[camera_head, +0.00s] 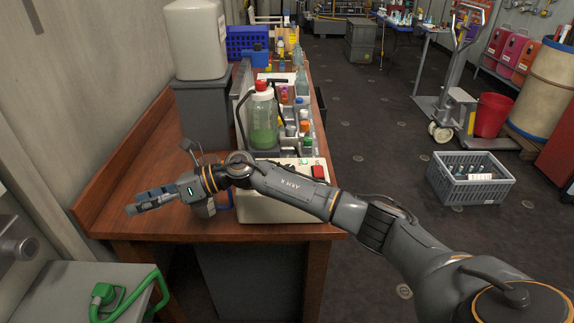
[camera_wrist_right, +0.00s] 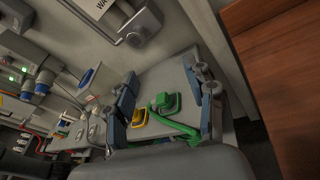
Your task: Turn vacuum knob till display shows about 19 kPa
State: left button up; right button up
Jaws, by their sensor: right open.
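A cream box-shaped unit (camera_head: 285,208) stands near the front edge of the wooden bench, with a red switch (camera_head: 319,171) on its top. My right forearm crosses in front of it and hides much of it. I cannot make out a knob or a readable display. A bottle of green liquid with a red cap (camera_head: 263,118) stands just behind the unit. My right gripper (camera_head: 138,204) is left of the unit, over the bench's left part, pointing left. In the wrist view, the right gripper (camera_wrist_right: 166,112) is open and empty. My left gripper is out of view.
A grey cabinet top (camera_head: 75,285) with a green handled hose (camera_head: 105,293) is at lower left. A white canister (camera_head: 196,40) stands on a grey block on the bench. Several bottles crowd the bench behind the unit. A grey crate (camera_head: 468,180) sits on the floor at right.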

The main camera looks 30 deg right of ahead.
jog(key=w+d+n+g+h, duration=0.2)
jog(key=d+n+h, duration=0.3)
jog(key=d, duration=0.3)
jog(key=n+g+h, duration=0.2)
jog(key=h, duration=0.8)
send_near(290, 167)
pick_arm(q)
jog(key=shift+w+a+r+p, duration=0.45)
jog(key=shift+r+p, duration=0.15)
pick_arm(e)
jog(key=f, duration=0.9)
jog(key=shift+w+a, duration=0.1)
jog(key=shift+w, duration=0.15)
jog(key=shift+r, duration=0.1)
grip_shut()
